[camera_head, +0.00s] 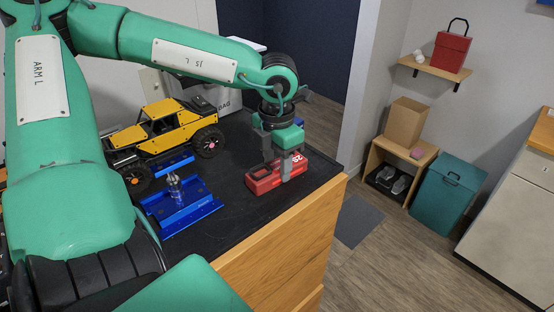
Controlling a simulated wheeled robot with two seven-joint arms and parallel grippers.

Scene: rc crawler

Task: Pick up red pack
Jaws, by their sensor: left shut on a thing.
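The red pack (263,181) is a small red block with white marking on its top, near the right end of the dark mat on the workbench. My left gripper (283,171) points down over it, with its fingers shut on the pack's sides. Part of the pack is hidden behind the fingers. I cannot tell whether the pack touches the mat or is slightly above it. My right gripper is not in view.
A yellow crawler (160,128) stands on the dark mat (235,215) to the left. A blue tray-like stand (182,208) lies in front of it. The bench's wooden side (290,250) drops to the floor at right. A teal bin (447,190) stands farther right.

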